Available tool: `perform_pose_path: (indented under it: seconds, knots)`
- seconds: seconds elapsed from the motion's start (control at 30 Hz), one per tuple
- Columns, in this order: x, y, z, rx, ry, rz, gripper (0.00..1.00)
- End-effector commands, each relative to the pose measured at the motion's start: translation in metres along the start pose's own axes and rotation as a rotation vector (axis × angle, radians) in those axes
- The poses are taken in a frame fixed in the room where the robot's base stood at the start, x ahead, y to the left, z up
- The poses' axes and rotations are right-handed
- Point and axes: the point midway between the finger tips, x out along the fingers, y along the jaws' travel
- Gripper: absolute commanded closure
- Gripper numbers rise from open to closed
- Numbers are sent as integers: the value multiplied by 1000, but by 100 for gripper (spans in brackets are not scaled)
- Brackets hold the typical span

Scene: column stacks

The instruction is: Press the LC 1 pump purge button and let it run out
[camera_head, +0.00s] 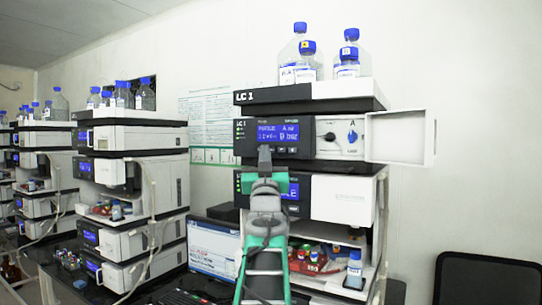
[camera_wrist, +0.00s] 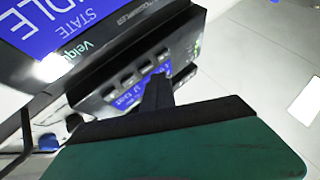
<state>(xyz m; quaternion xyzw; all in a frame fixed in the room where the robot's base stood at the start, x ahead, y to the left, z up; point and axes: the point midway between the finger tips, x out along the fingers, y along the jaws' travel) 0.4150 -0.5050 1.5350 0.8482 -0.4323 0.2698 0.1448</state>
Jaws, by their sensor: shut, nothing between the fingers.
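The LC 1 pump module (camera_head: 272,137) sits near the top of the front stack, under the "LC 1" label. Its blue display (camera_head: 278,131) is lit; its small text seems to read "PURGE", with a bar reading. My gripper (camera_head: 264,152) is shut and empty, its dark fingertips in front of the pump panel's lower edge. In the wrist view, my gripper (camera_wrist: 158,90) shows before a row of small buttons (camera_wrist: 133,73) and partly covers the display behind them. Which button is the purge button, and whether the fingertips touch one, I cannot tell.
A white door (camera_head: 400,137) stands open right of the pump, with a dark knob (camera_head: 328,137) beside it. Blue-capped bottles (camera_head: 300,60) stand on top. A module below shows "STATE IDLE" on its screen (camera_wrist: 55,25).

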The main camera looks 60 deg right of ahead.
Motion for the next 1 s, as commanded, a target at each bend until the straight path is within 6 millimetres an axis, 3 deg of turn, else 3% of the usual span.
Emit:
perform_pose_path:
  seconds: [0.3,0.8,1.0]
  knots:
    - [-1,-1,-1,0,0,0,100]
    - [-35,-25,-22,2,2,-2,100]
    - [-36,-26,-26,0,0,0,100]
